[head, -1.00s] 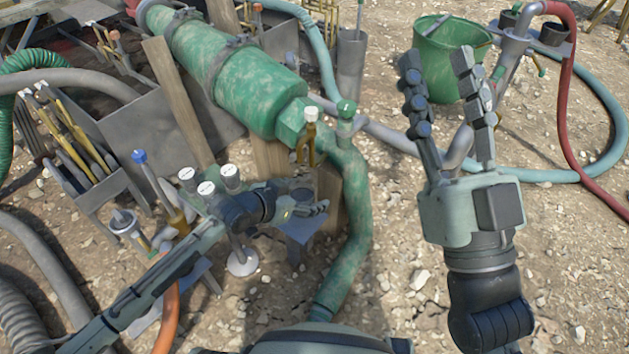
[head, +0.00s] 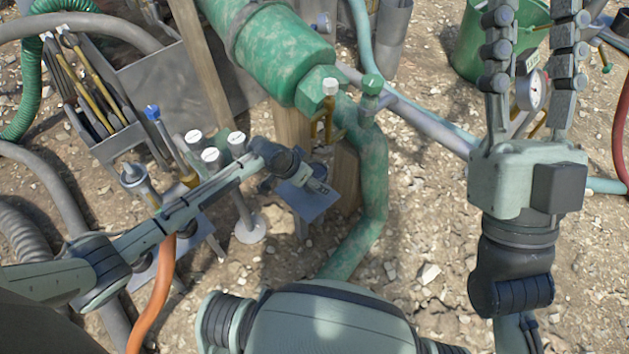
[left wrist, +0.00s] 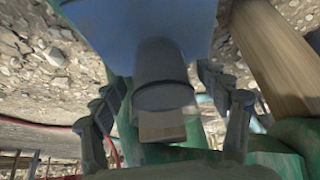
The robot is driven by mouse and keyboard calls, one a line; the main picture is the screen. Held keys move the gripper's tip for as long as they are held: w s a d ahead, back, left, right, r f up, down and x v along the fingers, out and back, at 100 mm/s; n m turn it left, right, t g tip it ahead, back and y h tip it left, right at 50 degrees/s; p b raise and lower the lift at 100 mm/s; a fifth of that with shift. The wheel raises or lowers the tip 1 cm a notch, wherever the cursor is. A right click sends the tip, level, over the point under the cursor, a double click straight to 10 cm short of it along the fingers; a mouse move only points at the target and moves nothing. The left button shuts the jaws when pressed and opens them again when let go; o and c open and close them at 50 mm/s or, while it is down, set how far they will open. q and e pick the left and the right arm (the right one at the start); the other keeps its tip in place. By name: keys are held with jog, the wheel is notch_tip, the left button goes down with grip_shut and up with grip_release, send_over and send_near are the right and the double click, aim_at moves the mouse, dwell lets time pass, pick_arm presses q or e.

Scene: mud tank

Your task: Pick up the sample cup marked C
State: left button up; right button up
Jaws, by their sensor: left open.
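My left gripper (head: 312,184) is at the small blue-grey plate (head: 313,204) beside the green pipe. In the left wrist view, a grey cylindrical cup (left wrist: 163,75) with a paler end (left wrist: 162,128) stands between the parted fingers of this gripper (left wrist: 165,95), against the plate (left wrist: 130,25). The fingers are open on either side of it. No letter is readable on it, and in the head view the gripper hides it. Several white-lidded cups (head: 211,155) stand left of the gripper; their marks are too small to read. My right gripper (head: 532,15) is open and empty.
A blue-topped tool (head: 153,112) and an orange hose (head: 155,300) are to the left. A green bucket (head: 470,55) and gauge (head: 532,92) are by my right gripper.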

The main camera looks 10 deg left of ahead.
pick_arm(q)
jog(key=shift+x, duration=0.95)
jog(key=c, duration=1.2)
jog(key=shift+r, duration=0.15)
